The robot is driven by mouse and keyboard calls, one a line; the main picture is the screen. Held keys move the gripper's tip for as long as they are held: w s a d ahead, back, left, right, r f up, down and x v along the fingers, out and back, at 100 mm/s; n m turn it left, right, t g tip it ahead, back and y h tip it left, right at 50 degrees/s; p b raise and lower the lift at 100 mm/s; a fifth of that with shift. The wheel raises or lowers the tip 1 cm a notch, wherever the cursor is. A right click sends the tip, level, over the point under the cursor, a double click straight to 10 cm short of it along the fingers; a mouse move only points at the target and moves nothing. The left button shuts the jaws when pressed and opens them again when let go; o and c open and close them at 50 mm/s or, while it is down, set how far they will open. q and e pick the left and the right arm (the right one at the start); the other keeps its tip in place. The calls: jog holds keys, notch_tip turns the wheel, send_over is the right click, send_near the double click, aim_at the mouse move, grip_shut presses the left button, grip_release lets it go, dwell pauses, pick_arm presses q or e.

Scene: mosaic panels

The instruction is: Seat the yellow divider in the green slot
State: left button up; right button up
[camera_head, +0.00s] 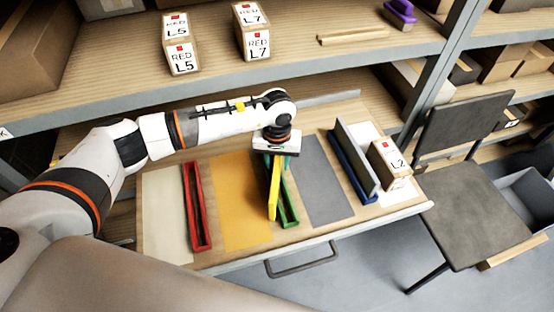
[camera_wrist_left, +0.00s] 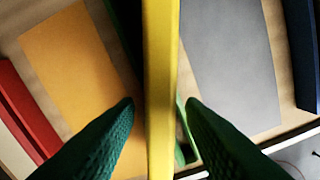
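The yellow divider (camera_head: 273,190) stands on edge below my left gripper (camera_head: 275,152). In the left wrist view the yellow divider (camera_wrist_left: 161,60) runs between the two dark green fingers of my left gripper (camera_wrist_left: 160,104). A narrow gap shows on each side, so the fingers look open around it. The green slot (camera_head: 290,208) is a long narrow holder in the drawer. The divider crosses it at an angle, its near end left of the slot's near end. The green slot also shows in the left wrist view (camera_wrist_left: 186,150). Whether they touch is unclear. My right gripper is out of view.
A red slot (camera_head: 196,205) lies left of an orange panel (camera_head: 240,200). A grey panel (camera_head: 322,180) lies to the right, then a blue slot (camera_head: 352,168) with a grey divider (camera_head: 357,158). A box marked L2 (camera_head: 390,163) stands at right. A shelf edge runs behind the arm.

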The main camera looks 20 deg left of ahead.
pick_arm(q)
jog(key=shift+r+p, duration=0.35)
jog(key=shift+p, duration=0.1)
jog(key=shift+r+p, duration=0.4)
jog(key=shift+p, duration=0.15)
notch_tip(320, 180, up, 12)
jog(key=b, duration=0.2)
jog(key=shift+f+b, duration=0.25)
jog(key=shift+b, duration=0.15)
